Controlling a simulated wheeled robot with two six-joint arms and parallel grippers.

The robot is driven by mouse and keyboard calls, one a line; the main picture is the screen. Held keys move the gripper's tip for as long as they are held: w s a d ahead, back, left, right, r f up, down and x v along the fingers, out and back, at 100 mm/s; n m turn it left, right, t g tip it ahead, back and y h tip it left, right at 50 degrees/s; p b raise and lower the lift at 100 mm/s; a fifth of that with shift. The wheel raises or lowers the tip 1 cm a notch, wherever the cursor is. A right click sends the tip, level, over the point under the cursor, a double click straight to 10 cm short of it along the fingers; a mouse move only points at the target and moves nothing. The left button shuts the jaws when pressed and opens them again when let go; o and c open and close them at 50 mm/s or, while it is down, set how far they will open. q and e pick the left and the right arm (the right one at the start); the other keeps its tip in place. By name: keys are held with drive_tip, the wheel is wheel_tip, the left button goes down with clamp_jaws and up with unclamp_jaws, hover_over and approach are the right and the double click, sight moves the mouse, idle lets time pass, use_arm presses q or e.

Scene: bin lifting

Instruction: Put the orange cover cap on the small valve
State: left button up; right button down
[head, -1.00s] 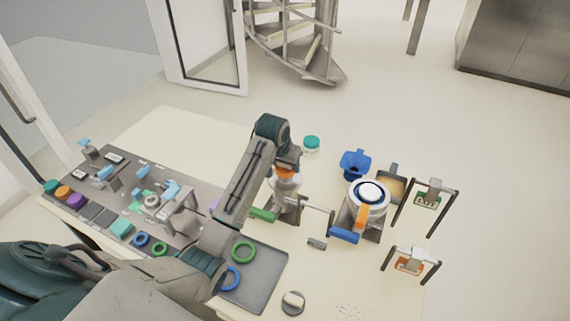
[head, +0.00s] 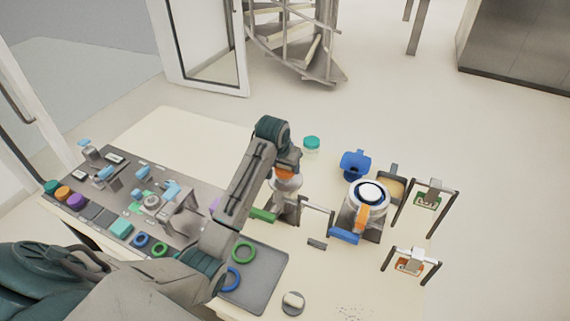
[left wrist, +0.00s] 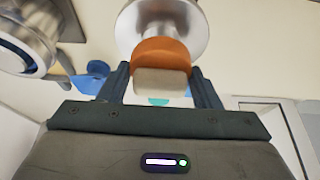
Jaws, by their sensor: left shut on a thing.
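The orange cover cap (left wrist: 160,54) is between the fingers of my left gripper (left wrist: 160,80), which is shut on it. In the left wrist view the cap lies against the round silver end of the small valve (left wrist: 158,22). It looks lined up, but I cannot tell how far it is seated. In the head view the cap (head: 286,172) shows as an orange band at the top of the small valve (head: 287,188), just below my left wrist. My arm partly hides the valve. My right gripper is not in view.
A larger valve (head: 365,203) with a white top and orange handle stands to the right. Behind it is a blue funnel-like part (head: 355,164). A teal-lidded jar (head: 311,144) stands at the back. A grey tray (head: 268,270) with rings lies in front.

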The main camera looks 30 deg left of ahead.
use_arm(q)
drive_tip(key=shift+f, duration=0.15)
idle(0.6)
drive_tip(key=o, duration=1.3)
drive_tip(key=shift+o, duration=0.2)
drive_tip(key=shift+r, duration=3.2)
